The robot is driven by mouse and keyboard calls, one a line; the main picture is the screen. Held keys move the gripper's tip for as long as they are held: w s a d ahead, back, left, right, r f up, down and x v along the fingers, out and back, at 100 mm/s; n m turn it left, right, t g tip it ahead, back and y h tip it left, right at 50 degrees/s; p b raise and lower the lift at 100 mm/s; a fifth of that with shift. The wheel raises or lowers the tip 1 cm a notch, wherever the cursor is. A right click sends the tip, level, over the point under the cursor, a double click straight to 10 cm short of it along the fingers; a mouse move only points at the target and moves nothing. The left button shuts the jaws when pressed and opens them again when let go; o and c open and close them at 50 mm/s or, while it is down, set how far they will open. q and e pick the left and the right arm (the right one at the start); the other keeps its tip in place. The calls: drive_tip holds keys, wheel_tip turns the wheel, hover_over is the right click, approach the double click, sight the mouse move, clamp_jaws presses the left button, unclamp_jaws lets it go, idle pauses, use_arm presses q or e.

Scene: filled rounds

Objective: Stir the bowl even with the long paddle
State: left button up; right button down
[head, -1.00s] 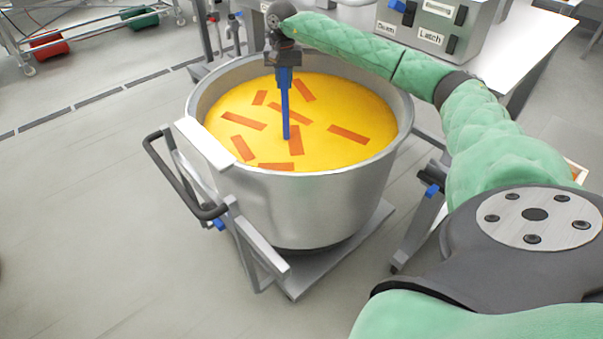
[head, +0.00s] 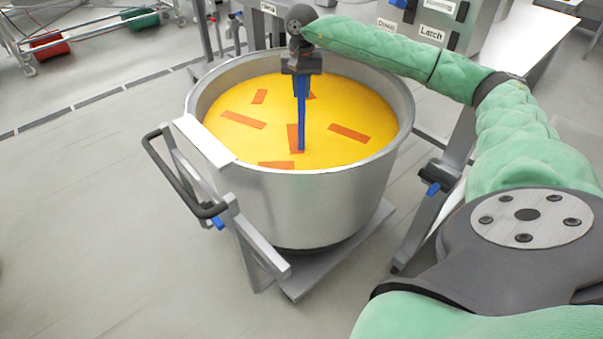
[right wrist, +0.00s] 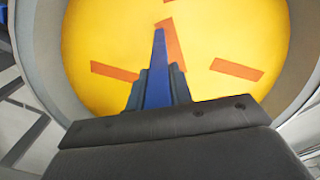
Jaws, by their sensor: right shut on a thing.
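The bowl (head: 290,210) is a large, deep metal kettle in the middle of the head view. It holds a yellow mass (head: 235,145) with several orange-red strips (head: 349,132) spread over it. My right gripper (head: 301,84) is above the mass, shut on the blue long paddle (head: 302,125). The paddle hangs down, its lower end at the yellow surface by one strip; how deep it reaches I cannot tell. In the right wrist view the paddle (right wrist: 158,75) runs out between the fingers toward a strip (right wrist: 170,42). My left gripper is not in view.
The bowl's metal rim (head: 400,125) surrounds the paddle. A black tilt handle (head: 178,180) stands out at the bowl's left. A panel with labels and a latch (head: 432,33) is behind my right arm. Open floor lies left.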

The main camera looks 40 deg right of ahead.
drive_tip(key=s+b, duration=0.3)
drive_tip(key=s, duration=0.5)
drive_tip(key=w+d+p, duration=0.1)
drive_tip(key=w+d, duration=0.6)
drive_tip(key=w, duration=0.2)
drive_tip(key=w+a+p, duration=0.2)
drive_tip(key=w+a, duration=0.6)
drive_tip(key=s, duration=0.3)
drive_tip(key=s+b, duration=0.1)
drive_tip(key=s, duration=0.2)
drive_tip(key=s+d, duration=0.1)
drive_tip(key=s, duration=0.2)
drive_tip(key=shift+b, duration=0.3)
